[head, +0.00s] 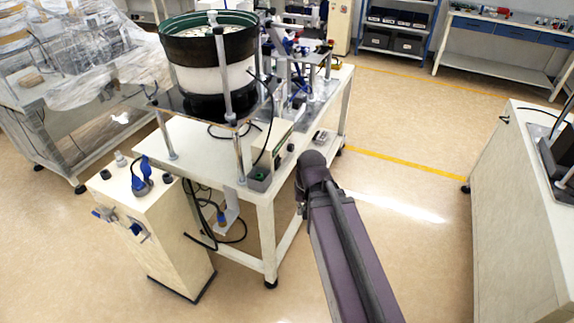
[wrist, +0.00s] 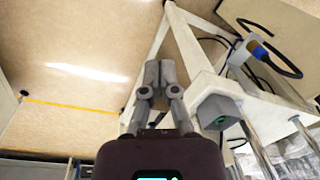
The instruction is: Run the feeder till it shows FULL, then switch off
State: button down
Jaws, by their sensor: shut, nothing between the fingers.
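The bowl feeder (head: 207,80), a dark round bowl with a green inner rim over a white drum, stands on the white bench. A pale control box (head: 272,150) sits at the bench edge, with dark knobs on its front. A small grey switch box with a green button (head: 259,179) is fixed below it; this grey box also shows in the wrist view (wrist: 217,112). My gripper (wrist: 158,68) is shut and empty, left of the grey box and apart from it. In the head view my arm hides the gripper. I cannot read any FULL sign.
The white bench (head: 196,150) has an open leg frame with hanging cables. A cream cabinet (head: 160,235) with blue fittings stands at its left. Another cream bench (head: 520,200) stands on the right. Floor between is clear, with a yellow line (head: 400,170).

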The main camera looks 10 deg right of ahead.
jog(key=w+d+f+m+t+y+b, duration=0.2)
jog(key=w+m+y+b, duration=0.15)
jog(key=w+m, duration=0.25)
jog(key=w+d+f+m+t+y+b, duration=0.1)
jog(key=w+f+m+y+b, duration=0.2)
jog(key=w+m, duration=0.35)
jog(key=w+d+r+m+t+y+b, duration=0.2)
jog(key=w+d+m+b, duration=0.4)
jog(key=m, duration=0.5)
jog(key=w+d+t+y, duration=0.1)
jog(key=d+t, duration=0.1)
jog(key=shift+w+r+t, duration=0.15)
jog(key=shift+r+t, duration=0.05)
jog(key=shift+t, duration=0.1)
jog(key=shift+w+f+b, duration=0.1)
jog(key=shift+b, duration=0.2)
jog(key=b, duration=0.3)
send_near(279, 163)
jog(key=x, duration=0.3)
jog(key=f+x, duration=0.1)
jog(key=x, duration=0.1)
jog(key=shift+d+f, duration=0.15)
jog(key=shift+d, duration=0.05)
jog(key=shift+w+a+r+p, duration=0.3)
jog(key=shift+w+a, duration=0.2)
jog(key=shift+a, duration=0.25)
jog(key=shift+d, duration=0.1)
